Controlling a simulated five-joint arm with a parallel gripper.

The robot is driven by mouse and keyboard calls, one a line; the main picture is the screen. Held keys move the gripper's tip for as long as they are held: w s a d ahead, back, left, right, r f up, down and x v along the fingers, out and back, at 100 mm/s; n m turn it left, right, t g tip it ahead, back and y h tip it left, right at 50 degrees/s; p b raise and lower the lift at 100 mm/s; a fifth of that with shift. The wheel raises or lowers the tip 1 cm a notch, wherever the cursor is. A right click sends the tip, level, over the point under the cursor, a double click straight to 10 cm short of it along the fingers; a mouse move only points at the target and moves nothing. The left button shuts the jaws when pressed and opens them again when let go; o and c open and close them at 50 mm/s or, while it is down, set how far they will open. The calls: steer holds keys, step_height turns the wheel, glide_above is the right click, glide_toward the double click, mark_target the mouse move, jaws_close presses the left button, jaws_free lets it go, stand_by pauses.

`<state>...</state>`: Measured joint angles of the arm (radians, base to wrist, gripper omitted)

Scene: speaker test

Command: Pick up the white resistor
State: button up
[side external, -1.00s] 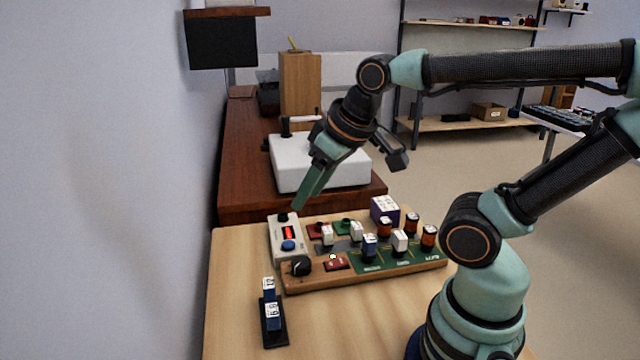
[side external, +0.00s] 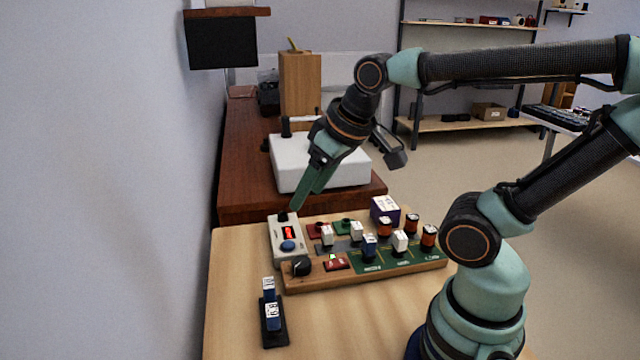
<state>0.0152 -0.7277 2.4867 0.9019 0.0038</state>
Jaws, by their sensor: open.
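Several small white-topped or white parts stand on the wooden circuit board (side external: 335,275). One white part (side external: 327,235) and another white part (side external: 356,231) stand on its back-left section. A third white part (side external: 400,241) stands on the green section. I cannot tell which is the white resistor. My gripper (side external: 299,203) is open and points down, above the back-left corner of the board beside the meter. I see nothing between its fingers.
A meter (side external: 277,246) with a red display, a black knob (side external: 300,266), a blue part (side external: 369,246), orange-and-black parts (side external: 428,236) and a purple-white box (side external: 384,210) crowd the board. A black holder (side external: 275,335) with blue parts stands in front left.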

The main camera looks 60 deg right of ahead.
steer(key=w+d+f+m+g, duration=0.2)
steer(key=d, duration=0.4)
steer(key=w+d+f+m+g, duration=0.1)
steer(key=d+f+m, duration=0.15)
steer(key=d, duration=0.25)
steer(key=m+g, duration=0.3)
steer(key=m, duration=0.1)
glide_above(357, 225)
steer(key=f, duration=1.1)
steer(key=shift+s+a+f, duration=0.15)
steer(key=shift+a+f, duration=0.05)
steer(key=shift+a, duration=0.1)
steer(key=shift+d+f, duration=0.2)
steer(key=shift+f, duration=2.85)
jaws_close()
